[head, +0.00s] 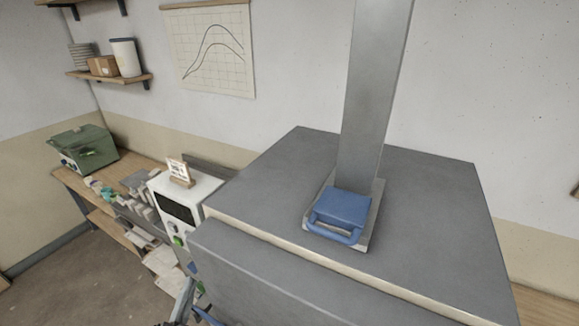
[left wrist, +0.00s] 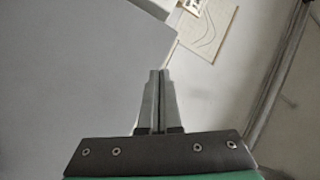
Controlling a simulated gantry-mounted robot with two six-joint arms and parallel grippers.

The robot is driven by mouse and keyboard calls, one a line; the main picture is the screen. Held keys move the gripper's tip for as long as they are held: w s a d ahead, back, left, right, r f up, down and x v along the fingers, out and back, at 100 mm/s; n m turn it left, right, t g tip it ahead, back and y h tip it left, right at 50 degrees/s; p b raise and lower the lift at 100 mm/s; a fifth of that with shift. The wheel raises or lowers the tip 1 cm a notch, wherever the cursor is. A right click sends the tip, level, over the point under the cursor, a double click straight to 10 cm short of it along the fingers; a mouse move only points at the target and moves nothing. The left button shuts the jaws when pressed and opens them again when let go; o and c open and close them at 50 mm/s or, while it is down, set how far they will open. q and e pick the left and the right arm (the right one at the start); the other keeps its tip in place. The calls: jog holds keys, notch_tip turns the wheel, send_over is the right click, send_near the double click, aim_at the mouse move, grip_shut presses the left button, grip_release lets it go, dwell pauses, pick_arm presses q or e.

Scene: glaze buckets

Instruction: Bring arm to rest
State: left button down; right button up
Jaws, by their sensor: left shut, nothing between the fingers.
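My left gripper (left wrist: 159,74) shows in the left wrist view, its two grey fingers pressed together with nothing between them. A dark plate with several bolts spans the base of the fingers. Beyond the fingertips are a large plain grey surface on the left and a pale wall on the right. In the head view only small grey and blue pieces show at the bottom edge, left of centre; I cannot tell which part of my arm they are. My right gripper is in neither view.
A large grey box-like unit (head: 275,185) fills the centre right, with a blue-handled part (head: 342,207) at the foot of a grey duct (head: 372,90). A white device (head: 187,197) and a green case (head: 83,150) stand left. Floor (head: 85,270) is clear at lower left.

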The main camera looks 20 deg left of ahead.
pick_arm(q)
jog(key=w+d+r+t, duration=0.2)
jog(key=r, duration=0.6)
jog(key=w+d+r+t, duration=0.1)
jog(key=r, duration=0.6)
jog(key=s+d+r+n+t+h, duration=0.2)
jog(key=s+d+r, duration=0.1)
jog(key=r, duration=0.7)
jog(key=s+d+r+n+t+h, duration=0.2)
jog(key=s+d+r+t, duration=0.1)
jog(key=r, duration=0.8)
jog(key=s+d+r+n+t+h, duration=0.2)
jog(key=s+d+r+n+h, duration=0.1)
jog(key=r, duration=0.7)
jog(key=shift+s+d+r, duration=0.15)
jog(key=shift+s, duration=0.75)
